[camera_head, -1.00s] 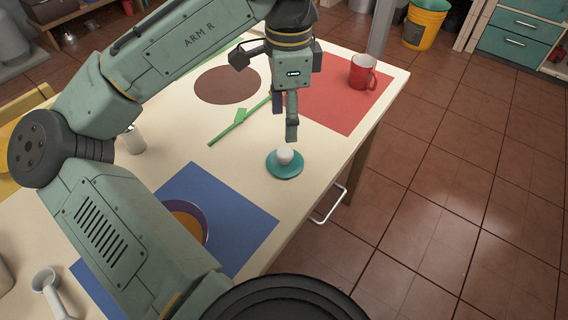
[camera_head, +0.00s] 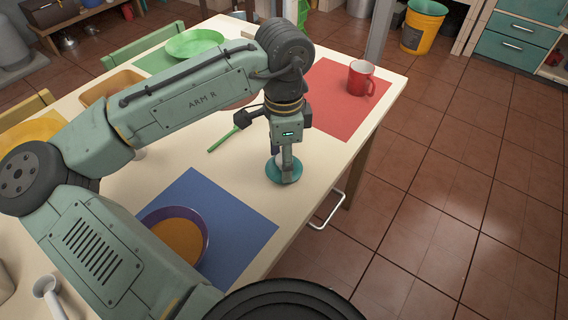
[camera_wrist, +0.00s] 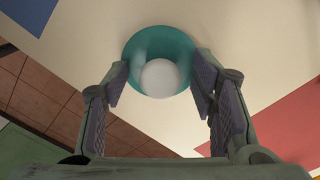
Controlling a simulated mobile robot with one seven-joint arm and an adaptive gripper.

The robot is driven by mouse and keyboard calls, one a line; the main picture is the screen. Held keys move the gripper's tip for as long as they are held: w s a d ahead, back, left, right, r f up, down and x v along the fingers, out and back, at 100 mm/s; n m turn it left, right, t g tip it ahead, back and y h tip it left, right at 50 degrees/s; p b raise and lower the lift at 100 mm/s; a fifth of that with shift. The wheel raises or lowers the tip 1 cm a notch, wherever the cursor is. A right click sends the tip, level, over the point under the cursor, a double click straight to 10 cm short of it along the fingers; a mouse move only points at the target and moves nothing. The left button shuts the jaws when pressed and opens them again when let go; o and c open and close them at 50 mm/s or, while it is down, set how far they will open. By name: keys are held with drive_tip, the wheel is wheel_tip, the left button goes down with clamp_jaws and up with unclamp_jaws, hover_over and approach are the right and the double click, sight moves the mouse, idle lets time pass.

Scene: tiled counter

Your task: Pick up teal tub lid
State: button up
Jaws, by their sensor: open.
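The teal tub lid (camera_head: 287,176) is a round teal disc lying flat on the cream table near its right edge. In the wrist view the lid (camera_wrist: 139,46) shows a round white knob (camera_wrist: 160,78) at its middle. My gripper (camera_head: 285,170) points down over the lid and hides much of the knob in the head view. In the wrist view my gripper (camera_wrist: 160,85) is open, with one finger on each side of the white knob. I cannot tell whether the fingers touch the lid.
A red mug (camera_head: 361,78) stands on a red mat (camera_head: 335,112) behind the lid. A blue mat (camera_head: 240,222) with a purple-rimmed bowl (camera_head: 207,238) is at the front left. A green utensil (camera_head: 222,140) lies left of my gripper. The table edge is close on the right.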

drive_tip(key=shift+c, duration=0.2)
drive_tip(key=c, duration=0.9)
drive_tip(key=shift+r, duration=0.1)
